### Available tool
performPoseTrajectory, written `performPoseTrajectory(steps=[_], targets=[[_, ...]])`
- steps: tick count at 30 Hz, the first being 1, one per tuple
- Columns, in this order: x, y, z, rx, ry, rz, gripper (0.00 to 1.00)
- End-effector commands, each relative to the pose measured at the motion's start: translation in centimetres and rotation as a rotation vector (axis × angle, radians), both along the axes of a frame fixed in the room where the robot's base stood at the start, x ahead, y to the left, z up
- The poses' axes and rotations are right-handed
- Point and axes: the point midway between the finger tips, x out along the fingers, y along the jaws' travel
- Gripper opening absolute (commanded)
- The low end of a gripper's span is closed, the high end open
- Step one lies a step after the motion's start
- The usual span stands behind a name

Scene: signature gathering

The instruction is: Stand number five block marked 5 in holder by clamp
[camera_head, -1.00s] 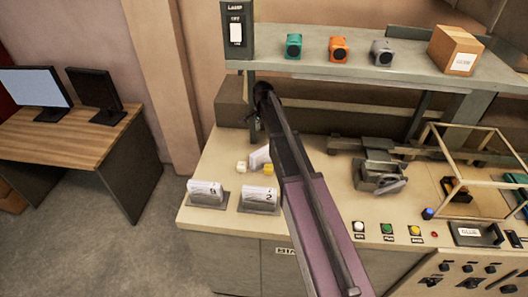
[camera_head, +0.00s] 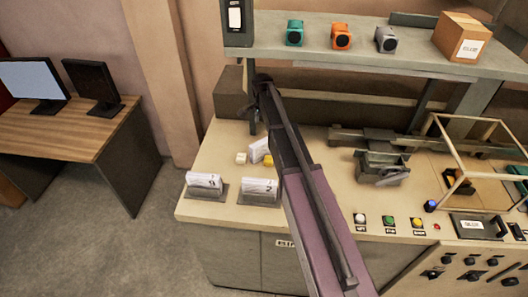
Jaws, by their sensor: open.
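A white block (camera_head: 259,150) lies on the bench, partly hidden behind my arm; I cannot read a number on it. Two grey holders stand at the bench's front left. The left holder (camera_head: 199,194) carries a white marked block (camera_head: 204,180) whose number is too small to read surely. The right holder (camera_head: 257,201) carries a white block (camera_head: 262,185) that seems marked 2. A grey metal clamp (camera_head: 382,166) sits on the bench right of my arm. My arm crosses the middle of the view, and my gripper is hidden behind it.
A small pale block (camera_head: 241,158) and a yellow piece (camera_head: 268,160) lie by the white block. Buttons (camera_head: 389,221) line the front edge, with a framed case (camera_head: 470,150) at right. A shelf (camera_head: 360,65) overhangs the back. The bench's left part is mostly clear.

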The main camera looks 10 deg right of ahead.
Motion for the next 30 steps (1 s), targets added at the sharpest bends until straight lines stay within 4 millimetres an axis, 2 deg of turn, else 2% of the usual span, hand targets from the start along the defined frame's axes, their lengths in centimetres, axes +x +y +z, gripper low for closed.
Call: performPoseTrajectory(steps=[1,21,30], targets=[[0.0,0.0,-0.8,0.0,0.0,0.0,0.83],[0.0,-0.2,-5.9,0.0,0.0,-0.002,0.83],[0.0,-0.2,-6.8,0.0,0.0,-0.002,0.83]])
